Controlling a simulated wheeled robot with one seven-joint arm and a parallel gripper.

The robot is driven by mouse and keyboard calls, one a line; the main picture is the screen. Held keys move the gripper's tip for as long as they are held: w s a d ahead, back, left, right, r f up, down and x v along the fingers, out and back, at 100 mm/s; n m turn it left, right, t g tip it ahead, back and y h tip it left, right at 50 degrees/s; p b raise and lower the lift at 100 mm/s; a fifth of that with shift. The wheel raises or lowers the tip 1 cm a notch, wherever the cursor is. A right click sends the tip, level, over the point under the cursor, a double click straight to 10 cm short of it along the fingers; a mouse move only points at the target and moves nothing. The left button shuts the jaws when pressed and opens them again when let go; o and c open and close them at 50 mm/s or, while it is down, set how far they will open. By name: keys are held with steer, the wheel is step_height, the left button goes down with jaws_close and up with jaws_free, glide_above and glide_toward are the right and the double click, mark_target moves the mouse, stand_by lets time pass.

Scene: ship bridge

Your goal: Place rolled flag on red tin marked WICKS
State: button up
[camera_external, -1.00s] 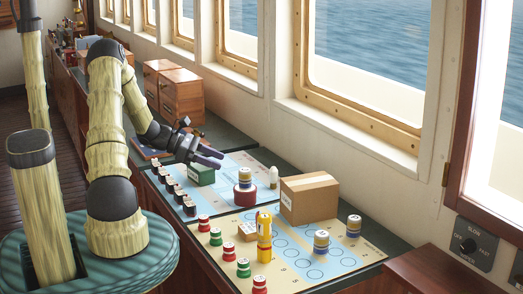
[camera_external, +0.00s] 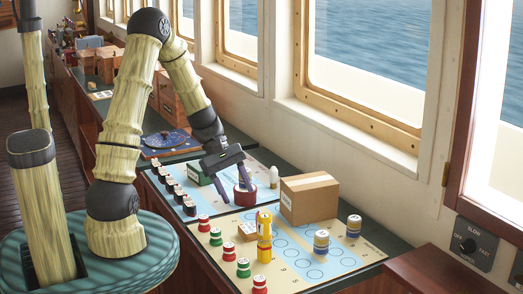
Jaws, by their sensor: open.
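A round red tin (camera_external: 246,198) with a pale label stands on the light-blue chart sheet; its lettering is too small to read. My gripper (camera_external: 236,193) is open and points down, its fingers at the tin's left side and over its top. A finger covers the place above the tin where a banded rolled flag stood earlier, so I cannot make that flag out now. I cannot tell whether the fingers touch anything.
A cardboard box (camera_external: 309,198) stands right of the tin, and a small white bottle (camera_external: 274,177) behind it. A yellow bottle (camera_external: 264,238) stands in front. A green box (camera_external: 196,176) is partly behind my gripper. Several red, green and black-topped pieces line the left edge.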

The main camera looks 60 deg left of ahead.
steer(key=s+d+r+m+y, duration=0.2)
steer(key=s+d+m+y, duration=0.1)
steer(key=d+m, duration=0.3)
steer(key=s+d+r+m+y, duration=0.3)
steer(key=d+m, duration=0.3)
steer(key=m, duration=0.5)
steer(key=shift+d, duration=0.35)
